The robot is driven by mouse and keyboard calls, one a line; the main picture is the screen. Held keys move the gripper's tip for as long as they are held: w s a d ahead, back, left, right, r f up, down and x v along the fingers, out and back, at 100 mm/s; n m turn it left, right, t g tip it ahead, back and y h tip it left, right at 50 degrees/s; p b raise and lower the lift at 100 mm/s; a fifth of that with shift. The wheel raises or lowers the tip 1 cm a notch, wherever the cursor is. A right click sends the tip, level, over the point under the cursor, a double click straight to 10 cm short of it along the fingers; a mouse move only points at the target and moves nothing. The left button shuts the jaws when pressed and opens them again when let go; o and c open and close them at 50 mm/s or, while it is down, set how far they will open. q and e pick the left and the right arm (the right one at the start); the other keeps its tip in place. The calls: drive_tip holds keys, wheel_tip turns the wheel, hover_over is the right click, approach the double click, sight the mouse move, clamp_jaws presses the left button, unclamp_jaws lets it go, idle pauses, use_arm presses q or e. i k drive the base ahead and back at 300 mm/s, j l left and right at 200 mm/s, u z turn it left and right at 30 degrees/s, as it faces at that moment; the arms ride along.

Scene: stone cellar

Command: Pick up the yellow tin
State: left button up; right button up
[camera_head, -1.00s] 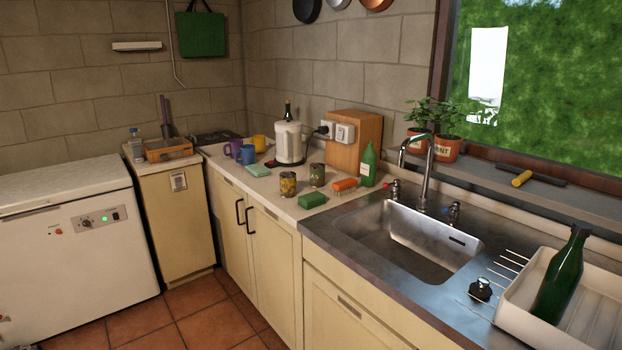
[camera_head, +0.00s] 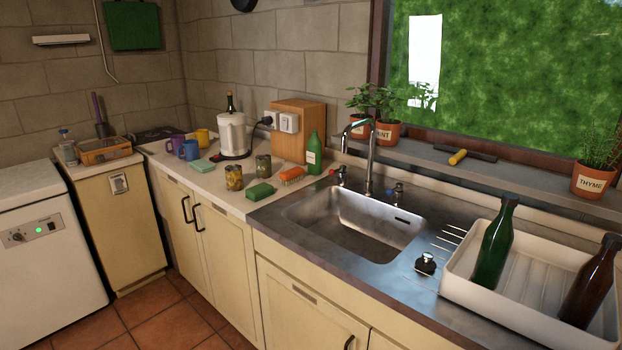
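A tin with a yellowish, patterned label (camera_head: 234,178) stands upright on the pale worktop, left of the sink. A second tin, grey-green (camera_head: 263,167), stands just behind it to the right. A green sponge or block (camera_head: 260,191) lies in front and to the right of the yellowish tin, and an orange-topped brush (camera_head: 291,176) lies further right. Neither of my grippers shows in the head view.
A white kettle (camera_head: 233,136), mugs (camera_head: 188,150) and a pale green cloth (camera_head: 201,167) are behind the tins. A green bottle (camera_head: 313,154) stands near the sink (camera_head: 356,228). A white dish tray (camera_head: 515,290) holding bottles is at right. Floor is clear at lower left.

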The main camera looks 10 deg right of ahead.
sight(233, 173)
drive_tip(key=i+j+z, duration=0.1)
drive_tip(key=j, duration=0.25)
drive_tip(key=i+j, duration=0.25)
drive_tip(key=i+j+z, duration=0.15)
drive_tip(key=j, duration=0.3)
drive_tip(key=i+j+z, duration=0.1)
drive_tip(key=j, duration=0.25)
